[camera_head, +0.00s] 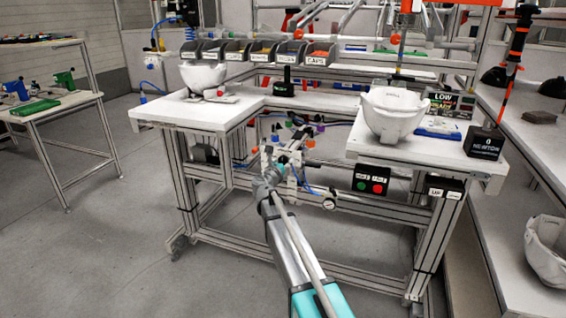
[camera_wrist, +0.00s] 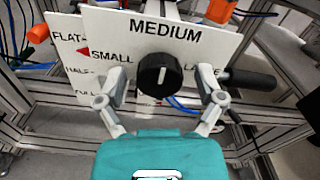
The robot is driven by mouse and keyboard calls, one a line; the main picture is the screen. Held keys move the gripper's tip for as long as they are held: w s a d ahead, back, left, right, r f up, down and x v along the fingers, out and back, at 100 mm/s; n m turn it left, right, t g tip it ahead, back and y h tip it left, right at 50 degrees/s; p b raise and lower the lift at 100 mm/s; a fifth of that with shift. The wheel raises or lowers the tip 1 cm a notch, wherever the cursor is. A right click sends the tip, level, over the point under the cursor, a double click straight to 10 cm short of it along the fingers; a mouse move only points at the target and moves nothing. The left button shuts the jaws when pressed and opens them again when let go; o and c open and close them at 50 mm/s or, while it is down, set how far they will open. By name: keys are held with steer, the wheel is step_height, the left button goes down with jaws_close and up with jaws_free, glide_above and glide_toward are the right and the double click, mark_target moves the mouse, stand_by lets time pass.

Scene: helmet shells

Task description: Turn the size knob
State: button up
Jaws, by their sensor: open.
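The size knob (camera_wrist: 152,78) is a round black dial with a short white mark, on a white panel (camera_wrist: 140,24) lettered SMALL, MEDIUM and, partly covered, LARGE. MEDIUM is printed above the knob. The mark looks roughly upright, toward MEDIUM. My gripper (camera_wrist: 161,80) is open, with one finger on each side of the knob. Gaps show between fingers and knob. The right finger covers part of the LARGE lettering. In the head view my gripper (camera_head: 272,172) is in front of the workbench frame, below the tabletop; the knob cannot be made out there.
Behind the size panel is another white plate (camera_wrist: 68,40) reading FLAT and HALF, with a red pointer. A black handle (camera_wrist: 250,80) sticks out at the right. White helmet shells (camera_head: 392,112) stand on the workbench (camera_head: 405,150). Open floor lies at the left.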

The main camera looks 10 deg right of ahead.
stand_by(0.3)
steer(key=c, duration=1.1)
steer(key=shift+c, duration=0.2)
steer(key=shift+m, duration=0.3)
steer(key=m, duration=0.3)
steer(key=shift+m, duration=0.4)
steer(key=m, duration=0.4)
steer(key=shift+m, duration=0.3)
steer(key=m, duration=0.4)
steer(key=shift+m, duration=2)
